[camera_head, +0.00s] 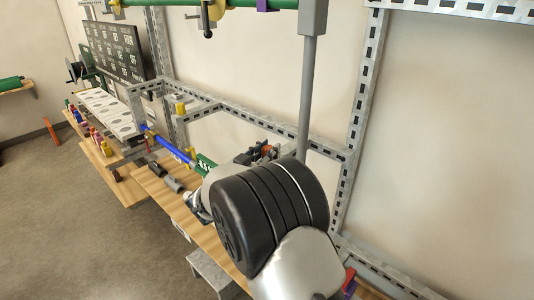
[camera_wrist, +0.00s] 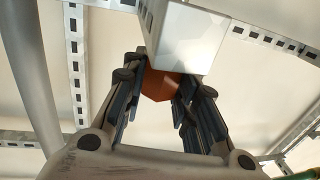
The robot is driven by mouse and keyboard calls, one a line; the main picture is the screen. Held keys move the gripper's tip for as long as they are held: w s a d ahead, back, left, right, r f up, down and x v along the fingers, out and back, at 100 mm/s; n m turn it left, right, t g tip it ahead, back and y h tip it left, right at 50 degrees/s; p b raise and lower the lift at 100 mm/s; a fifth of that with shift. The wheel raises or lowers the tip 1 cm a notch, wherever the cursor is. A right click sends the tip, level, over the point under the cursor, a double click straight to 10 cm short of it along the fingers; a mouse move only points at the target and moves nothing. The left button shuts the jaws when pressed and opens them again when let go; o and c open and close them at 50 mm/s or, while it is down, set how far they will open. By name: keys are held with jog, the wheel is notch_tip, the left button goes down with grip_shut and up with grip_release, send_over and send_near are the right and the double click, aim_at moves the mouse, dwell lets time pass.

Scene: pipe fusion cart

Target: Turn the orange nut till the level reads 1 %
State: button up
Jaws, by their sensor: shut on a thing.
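The orange nut (camera_wrist: 160,86) sits between the two fingers of my gripper (camera_wrist: 158,82) in the wrist view, below a pale box-shaped block (camera_wrist: 188,42). My gripper is shut on the nut from both sides. In the head view, my arm hides most of the gripper. A small orange part (camera_head: 267,152) shows behind the arm; I cannot tell if it is the nut. A green panel with white marks (camera_head: 206,163) shows partly beside my arm. No level reading can be made out.
A slotted metal frame (camera_head: 354,150) stands behind and right of my arm, with a grey post (camera_head: 305,95) close by. A blue pipe (camera_head: 168,147) lies left of the arm above the wooden bench (camera_head: 150,185).

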jog(key=n+y+b, duration=0.1)
jog(key=y, duration=0.1)
jog(key=n+t+y+b, duration=0.1)
jog(key=y, duration=0.1)
jog(key=shift+d+f+n+t+b, duration=0.2)
jog(key=shift+n+t+b, duration=0.1)
jog(key=shift+n, duration=0.1)
jog(key=n+y+b, duration=0.1)
jog(key=y+b, duration=0.1)
jog(key=n+y+b, duration=0.1)
jog(key=y+b, duration=0.1)
jog(key=shift+d+f+n+t, duration=0.1)
jog(key=shift+f+n+t, duration=0.05)
jog(key=shift+n+t, duration=0.15)
jog(key=n+y+b, duration=0.2)
jog(key=y+b, duration=0.2)
jog(key=b, duration=0.2)
jog(key=shift+n, duration=0.4)
jog(key=shift+r+y+b, duration=0.2)
jog(key=shift+y+b, duration=0.25)
jog(key=shift+y, duration=0.05)
jog(key=shift+r+n+g+y+b, duration=0.1)
jog(key=shift+n+g+y+b, duration=0.2)
jog(key=shift+n+g, duration=0.1)
jog(key=o, duration=1)
jog(key=shift+o, duration=0.2)
jog(key=shift+r, duration=0.1)
